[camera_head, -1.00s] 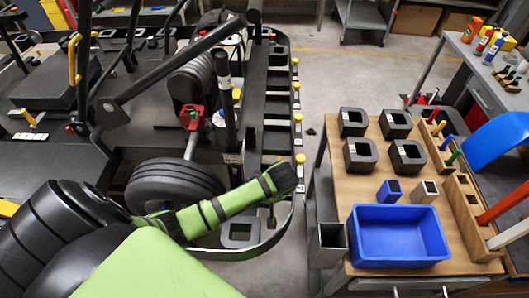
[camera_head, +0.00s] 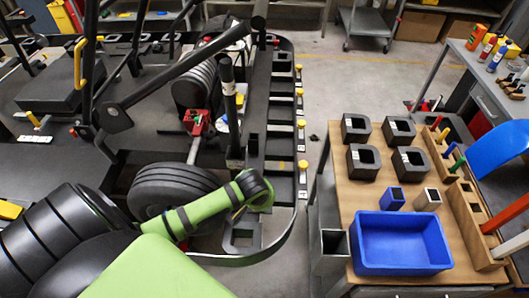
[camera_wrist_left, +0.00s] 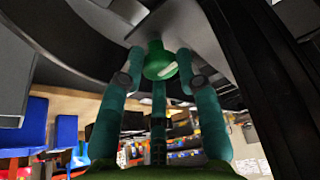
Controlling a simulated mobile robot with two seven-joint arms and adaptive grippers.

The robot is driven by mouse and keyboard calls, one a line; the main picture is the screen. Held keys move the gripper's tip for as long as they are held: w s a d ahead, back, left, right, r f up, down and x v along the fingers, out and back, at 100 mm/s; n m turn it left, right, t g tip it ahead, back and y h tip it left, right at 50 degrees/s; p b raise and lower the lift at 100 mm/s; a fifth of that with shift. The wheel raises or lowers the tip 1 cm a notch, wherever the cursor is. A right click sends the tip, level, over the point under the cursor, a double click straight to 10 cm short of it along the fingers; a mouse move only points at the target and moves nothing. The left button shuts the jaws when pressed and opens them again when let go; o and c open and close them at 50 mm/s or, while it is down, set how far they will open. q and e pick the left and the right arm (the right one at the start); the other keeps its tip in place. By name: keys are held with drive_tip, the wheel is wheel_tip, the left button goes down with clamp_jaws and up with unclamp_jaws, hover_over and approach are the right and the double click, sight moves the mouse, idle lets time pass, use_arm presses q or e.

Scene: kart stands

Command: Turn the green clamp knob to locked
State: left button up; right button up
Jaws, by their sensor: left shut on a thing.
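The green clamp knob (camera_wrist_left: 158,62) is in the upper middle of the left wrist view, below a grey surface. A pale slanted mark shows on its side. I cannot tell whether the knob stands at locked. In the head view my left arm reaches from the lower left to the kart's side, beside the tyre (camera_head: 170,190). The gripper and the green knob are hidden there under the wrist. My right gripper is not in view.
The dark kart frame (camera_head: 270,95) and its curved bumper fill the left and middle. A wooden-topped table (camera_head: 345,190) on the right holds a blue bin (camera_head: 400,270), several black blocks and a peg rack (camera_head: 475,225).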

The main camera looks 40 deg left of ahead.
use_arm(q)
drive_tip(key=shift+s+f+m+h, duration=0.2)
drive_tip(key=shift+m+h, duration=0.1)
drive_tip(key=shift+m, duration=0.2)
drive_tip(key=o, duration=1.1)
drive_tip(key=shift+o, duration=0.2)
drive_tip(key=shift+r, duration=0.1)
drive_tip(key=shift+r, duration=0.1)
drive_tip(key=shift+r, duration=0.25)
drive_tip(key=v, duration=1.1)
drive_tip(key=shift+s, duration=0.2)
